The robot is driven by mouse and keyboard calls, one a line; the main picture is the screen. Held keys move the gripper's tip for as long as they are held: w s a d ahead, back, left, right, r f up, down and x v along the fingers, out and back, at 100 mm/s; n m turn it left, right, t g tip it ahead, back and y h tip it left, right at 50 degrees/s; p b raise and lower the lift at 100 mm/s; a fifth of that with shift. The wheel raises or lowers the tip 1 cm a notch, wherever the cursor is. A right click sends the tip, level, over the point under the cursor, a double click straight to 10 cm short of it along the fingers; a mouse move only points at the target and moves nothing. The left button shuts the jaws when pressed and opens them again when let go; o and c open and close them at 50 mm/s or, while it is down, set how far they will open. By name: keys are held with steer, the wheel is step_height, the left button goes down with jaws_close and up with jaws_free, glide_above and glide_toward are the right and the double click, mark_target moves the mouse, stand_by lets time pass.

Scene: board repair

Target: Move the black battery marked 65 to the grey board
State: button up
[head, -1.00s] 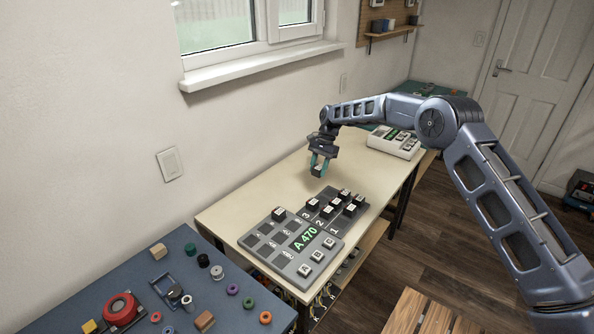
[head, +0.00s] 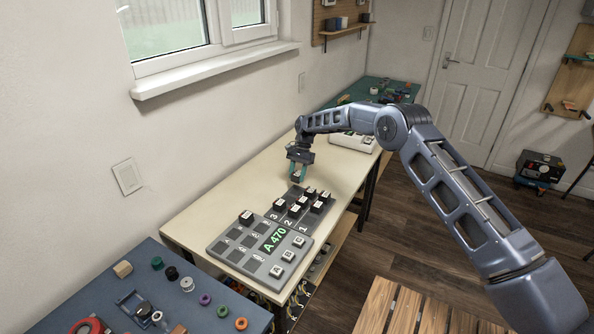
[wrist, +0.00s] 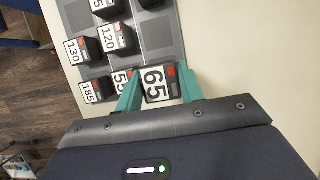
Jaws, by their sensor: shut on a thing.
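The black battery marked 65 (wrist: 155,88), with a white label and red mark, is between the two teal fingers of my gripper (wrist: 160,79). The jaws are shut on it. It is beside the battery marked 55 (wrist: 122,79), at the edge of the dark battery tray; I cannot tell its height above it. In the head view my gripper (head: 298,173) is at the far end of the tray (head: 294,191). The grey board (head: 222,246), showing A 470, lies nearer on the same table. One black battery (head: 246,217) stands at its far left corner.
The tray holds several other batteries, including 120 (wrist: 114,37), 130 (wrist: 79,50) and 185 (wrist: 94,90). A white device (head: 352,141) stands farther back. A blue bench (head: 90,289) with small parts is at front left. The cream table (head: 210,206) is clear left of the tray.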

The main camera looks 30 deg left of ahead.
mark_target(297, 192)
steer(key=shift+f, duration=2.65)
steer(key=shift+f, duration=0.45)
steer(key=o, duration=1.1)
steer(key=v, duration=1)
steer(key=shift+w+r, duration=0.25)
steer(key=shift+r, duration=0.1)
